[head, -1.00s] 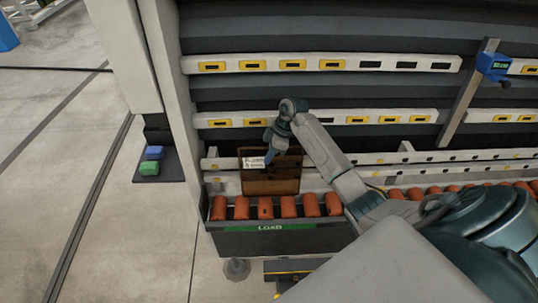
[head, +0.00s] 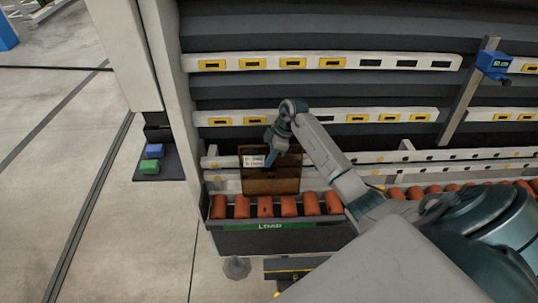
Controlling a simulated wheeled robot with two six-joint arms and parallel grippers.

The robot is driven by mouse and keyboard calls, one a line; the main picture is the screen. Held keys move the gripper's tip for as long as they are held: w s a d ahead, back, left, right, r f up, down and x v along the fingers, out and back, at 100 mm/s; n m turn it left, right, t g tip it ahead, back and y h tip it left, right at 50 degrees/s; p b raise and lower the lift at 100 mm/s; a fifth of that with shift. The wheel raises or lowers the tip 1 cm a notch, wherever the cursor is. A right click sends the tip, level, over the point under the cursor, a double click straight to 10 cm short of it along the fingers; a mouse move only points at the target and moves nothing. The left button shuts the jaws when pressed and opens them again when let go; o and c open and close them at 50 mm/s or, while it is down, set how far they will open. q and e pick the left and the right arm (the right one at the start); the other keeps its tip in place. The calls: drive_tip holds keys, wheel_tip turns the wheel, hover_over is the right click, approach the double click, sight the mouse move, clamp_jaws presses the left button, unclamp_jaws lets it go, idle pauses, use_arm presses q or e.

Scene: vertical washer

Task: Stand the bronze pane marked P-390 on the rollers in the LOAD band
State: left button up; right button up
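The bronze pane (head: 270,183) is a dark brown, see-through plate with a white label (head: 253,161) near its top left; the print is too small to read. It is upright at the back of the orange rollers (head: 265,206), in front of the white rail. I cannot tell whether its lower edge touches the rollers. My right gripper (head: 270,157) points down at the pane's top edge, with a finger in front of its face, and appears shut on it. The LOAD band (head: 290,225) is a green strip on the dark front below the rollers. My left gripper is out of view.
White rails with yellow pads (head: 272,63) cross the machine behind. A blue gauge (head: 493,64) sits on a slanted bar at right. A grey post (head: 128,60) and a shelf with blue and green blocks (head: 150,167) stand at left.

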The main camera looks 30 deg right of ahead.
drive_tip(key=b+v, duration=0.2)
drive_tip(key=v, duration=0.7)
drive_tip(key=shift+d+r, duration=0.15)
drive_tip(key=shift+r, duration=0.2)
drive_tip(key=shift+d+r, duration=0.15)
drive_tip(key=shift+r, duration=0.45)
drive_tip(key=shift+r, duration=0.1)
wheel_tip(320, 180, up, 10)
drive_tip(key=p, duration=0.8)
drive_tip(key=shift+w+d+p, duration=0.25)
drive_tip(key=shift+w+p, duration=0.05)
drive_tip(key=shift+w, duration=0.1)
